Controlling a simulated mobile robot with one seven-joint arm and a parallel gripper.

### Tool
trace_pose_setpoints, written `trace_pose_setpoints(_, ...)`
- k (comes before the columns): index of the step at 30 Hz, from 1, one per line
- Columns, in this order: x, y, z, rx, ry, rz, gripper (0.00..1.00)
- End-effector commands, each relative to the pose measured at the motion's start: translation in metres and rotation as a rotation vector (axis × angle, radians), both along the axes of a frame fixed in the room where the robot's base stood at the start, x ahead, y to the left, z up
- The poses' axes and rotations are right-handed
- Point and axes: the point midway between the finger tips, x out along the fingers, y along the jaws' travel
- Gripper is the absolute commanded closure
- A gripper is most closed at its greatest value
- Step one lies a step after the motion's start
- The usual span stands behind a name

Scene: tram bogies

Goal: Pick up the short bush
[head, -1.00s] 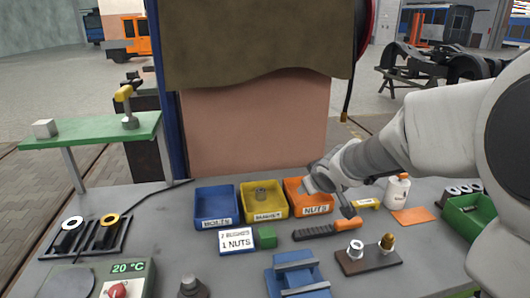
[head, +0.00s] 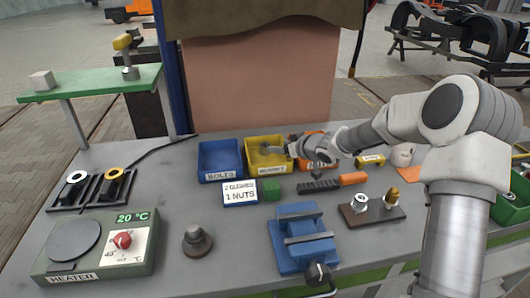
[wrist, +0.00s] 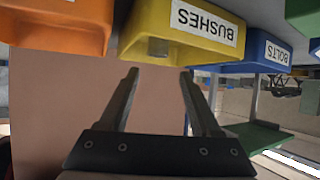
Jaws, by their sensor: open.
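The yellow bin labelled BUSHES (head: 283,164) stands on the bench between a blue and an orange bin. A small grey bush (head: 265,149) shows inside it; I cannot tell its length. My gripper (head: 285,149) is open and empty at the bin's right side. In the wrist view, the yellow bin (wrist: 190,50) appears upside down, with a grey bush (wrist: 158,47) showing past its rim. The fingertips (wrist: 160,73) are apart and point toward this bush, which lies beyond them. A silver bush (head: 360,202) and a brass piece (head: 392,195) stand on a brown block.
The blue bin (head: 219,162) and orange bin (head: 322,166) flank the yellow one closely. A heater (head: 100,245) stands at left.

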Motion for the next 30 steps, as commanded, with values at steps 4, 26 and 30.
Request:
trace_pose_setpoints(4,0.021,0.015,-0.016,0.001,0.001,0.000,0.36)
trace_pose_setpoints(26,0.072,0.045,-0.052,-0.001,0.002,0.000,0.36)
trace_pose_setpoints(30,0.074,0.046,-0.052,-0.001,0.001,-0.001,0.36)
